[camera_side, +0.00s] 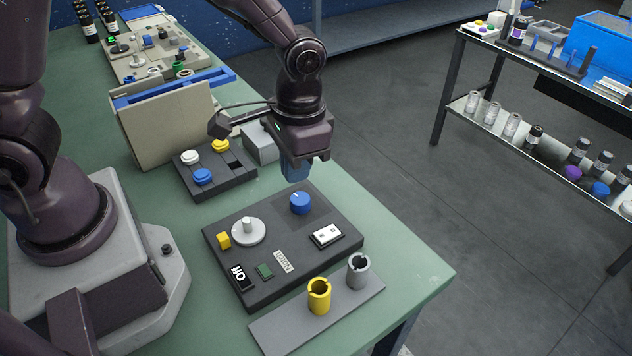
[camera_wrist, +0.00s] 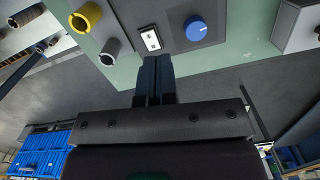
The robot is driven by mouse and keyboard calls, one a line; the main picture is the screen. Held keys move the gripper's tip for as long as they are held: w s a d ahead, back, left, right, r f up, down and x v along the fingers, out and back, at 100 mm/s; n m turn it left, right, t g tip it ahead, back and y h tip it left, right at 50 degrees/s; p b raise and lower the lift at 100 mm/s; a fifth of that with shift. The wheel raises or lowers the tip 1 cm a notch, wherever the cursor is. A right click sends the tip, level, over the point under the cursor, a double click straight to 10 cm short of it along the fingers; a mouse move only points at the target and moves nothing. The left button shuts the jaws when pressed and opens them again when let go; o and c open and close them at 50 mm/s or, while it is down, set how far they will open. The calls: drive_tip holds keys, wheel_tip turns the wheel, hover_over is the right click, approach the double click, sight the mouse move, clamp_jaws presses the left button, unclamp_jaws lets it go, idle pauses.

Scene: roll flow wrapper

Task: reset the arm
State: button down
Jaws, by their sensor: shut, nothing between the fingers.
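My gripper (camera_side: 295,170) hangs over the far edge of the dark control panel (camera_side: 280,289), above and slightly behind the blue knob (camera_side: 300,203). Its blue fingers are closed together with nothing between them, as the wrist view (camera_wrist: 154,75) shows. It touches nothing that I can see.
A yellow cup (camera_side: 319,296) and a grey cup (camera_side: 358,271) stand on a grey plate (camera_side: 290,328) in front. A small panel (camera_side: 238,183) with coloured caps and a beige case (camera_side: 160,125) stand left of my gripper. A shelved cart (camera_side: 480,72) is at right.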

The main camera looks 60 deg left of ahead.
drive_tip(key=s+a+r+t, duration=0.3)
drive_tip(key=s+a+r, duration=0.1)
drive_tip(key=r, duration=0.5)
drive_tip(key=s+a+r+n+t, duration=0.1)
drive_tip(key=s+a+r+t, duration=0.2)
drive_tip(key=s+r, duration=0.4)
wheel_tip(320, 180, up, 2)
drive_tip(key=shift+a+r+n, duration=0.15)
drive_tip(key=shift+a+n, duration=0.15)
drive_tip(key=shift+a, duration=0.6)
